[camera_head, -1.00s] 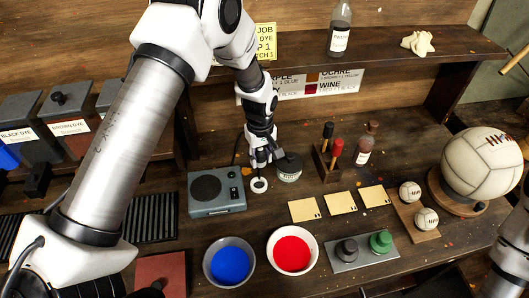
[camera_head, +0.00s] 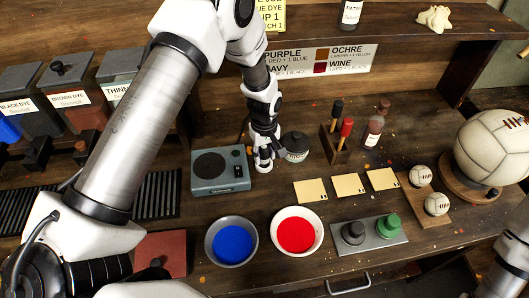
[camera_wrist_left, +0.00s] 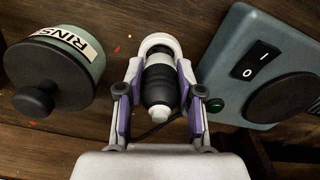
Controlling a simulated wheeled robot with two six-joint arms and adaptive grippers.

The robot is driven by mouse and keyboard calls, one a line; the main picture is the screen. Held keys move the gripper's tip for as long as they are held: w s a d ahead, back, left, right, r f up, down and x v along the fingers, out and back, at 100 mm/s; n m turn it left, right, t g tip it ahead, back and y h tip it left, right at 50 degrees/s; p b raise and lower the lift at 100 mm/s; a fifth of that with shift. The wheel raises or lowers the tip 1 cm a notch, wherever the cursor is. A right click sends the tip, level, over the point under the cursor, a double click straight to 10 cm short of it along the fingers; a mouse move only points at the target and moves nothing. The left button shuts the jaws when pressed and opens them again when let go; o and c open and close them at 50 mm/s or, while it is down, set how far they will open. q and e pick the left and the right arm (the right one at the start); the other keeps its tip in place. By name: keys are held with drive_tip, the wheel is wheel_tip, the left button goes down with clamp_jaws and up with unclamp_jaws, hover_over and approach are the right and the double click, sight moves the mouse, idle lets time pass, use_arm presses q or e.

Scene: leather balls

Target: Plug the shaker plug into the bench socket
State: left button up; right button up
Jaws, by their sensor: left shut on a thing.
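My left gripper (camera_head: 263,163) is shut on the shaker plug (camera_wrist_left: 160,88), a black ribbed body with a pale end, held between the purple-sided fingers (camera_wrist_left: 160,100). The white round bench socket (camera_wrist_left: 160,42) shows just past the plug in the left wrist view. The plug lines up with it and overlaps it; how far it is seated I cannot tell. In the head view the gripper hides most of both. The teal shaker (camera_head: 221,184) with its black disc stands to the left of the gripper. My right gripper is out of view.
Blue (camera_head: 231,241) and red (camera_head: 296,232) dye bowls sit in front. A shelf (camera_head: 400,35) runs above.

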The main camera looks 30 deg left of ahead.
sight(263, 159)
use_arm(q)
drive_tip(key=shift+f+b, duration=0.55)
drive_tip(key=shift+f, duration=0.6)
idle(1.1)
drive_tip(key=shift+o, duration=0.2)
drive_tip(key=shift+s+f, duration=0.4)
drive_tip(key=shift+s, duration=0.05)
drive_tip(key=shift+r, duration=0.15)
drive_tip(key=shift+w+r+p, duration=0.35)
drive_tip(key=shift+r+p, duration=0.15)
drive_tip(key=shift+c, duration=0.2)
drive_tip(key=shift+r, duration=0.3)
drive_tip(key=shift+w, duration=0.3)
drive_tip(key=shift+s, duration=0.15)
